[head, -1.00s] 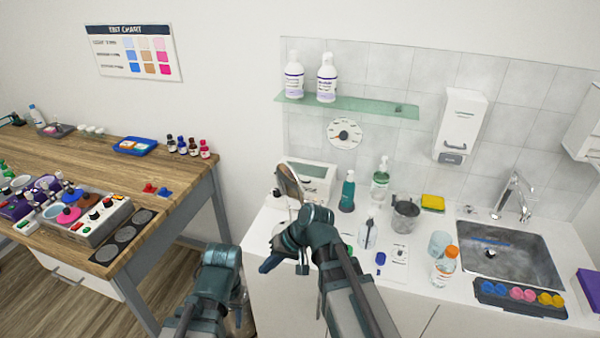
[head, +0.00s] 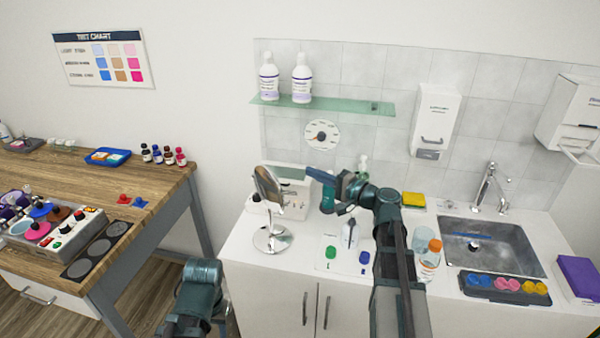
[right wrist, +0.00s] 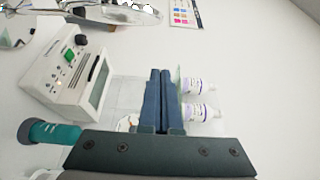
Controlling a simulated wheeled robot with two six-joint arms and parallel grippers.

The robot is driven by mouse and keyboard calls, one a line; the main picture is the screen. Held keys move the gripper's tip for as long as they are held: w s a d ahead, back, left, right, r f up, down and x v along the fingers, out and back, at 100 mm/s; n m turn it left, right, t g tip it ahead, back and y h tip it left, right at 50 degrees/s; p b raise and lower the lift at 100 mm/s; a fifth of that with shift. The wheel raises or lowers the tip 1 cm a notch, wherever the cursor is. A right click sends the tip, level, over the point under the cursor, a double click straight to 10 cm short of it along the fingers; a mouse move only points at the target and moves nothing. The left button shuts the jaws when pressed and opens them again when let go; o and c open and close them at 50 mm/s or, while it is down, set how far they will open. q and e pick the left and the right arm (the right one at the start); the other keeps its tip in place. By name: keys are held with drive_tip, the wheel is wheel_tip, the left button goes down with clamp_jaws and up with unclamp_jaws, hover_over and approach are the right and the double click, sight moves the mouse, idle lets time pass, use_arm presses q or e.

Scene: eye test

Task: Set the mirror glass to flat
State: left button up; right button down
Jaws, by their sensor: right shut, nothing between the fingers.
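The mirror stands on the white counter in the head view, with a round chrome base (head: 272,240) and a short stem. Its oval mirror glass (head: 267,187) is steeply tilted, close to upright, and reflects brown tones. Part of the mirror also shows at the top of the right wrist view (right wrist: 115,12). My right gripper (head: 312,171) is to the right of the glass, apart from it in the picture. Its two blue fingers are pressed together with nothing between them in the right wrist view (right wrist: 160,75). My left arm shows low in the head view; its gripper does not.
A glass shelf (head: 340,106) hangs above.

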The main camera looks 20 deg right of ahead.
sight(268, 188)
drive_tip(key=w+a, duration=0.5)
drive_tip(key=a, duration=0.3)
drive_tip(key=shift+w+a, duration=0.4)
drive_tip(key=shift+s+a+r+n+p, duration=0.15)
drive_tip(key=shift+a+n+p, duration=0.3)
drive_tip(key=shift+n, duration=0.25)
drive_tip(key=s+a+f+n+h, duration=0.1)
drive_tip(key=a+f+n+h, duration=0.1)
drive_tip(key=a+n, duration=0.2)
drive_tip(key=s+a+f+n+h+b, duration=0.1)
drive_tip(key=s+a+f+n+h, duration=0.1)
drive_tip(key=a+n, duration=0.3)
drive_tip(key=shift+s+f+n+g+h, duration=0.15)
drive_tip(key=shift+f+n+g+h, duration=0.5)
drive_tip(key=shift+n, duration=1.75)
drive_tip(key=shift+f+t, duration=0.25)
drive_tip(key=shift+t, duration=0.1)
drive_tip(key=shift+r+y, duration=0.1)
drive_tip(key=shift+y, duration=0.15)
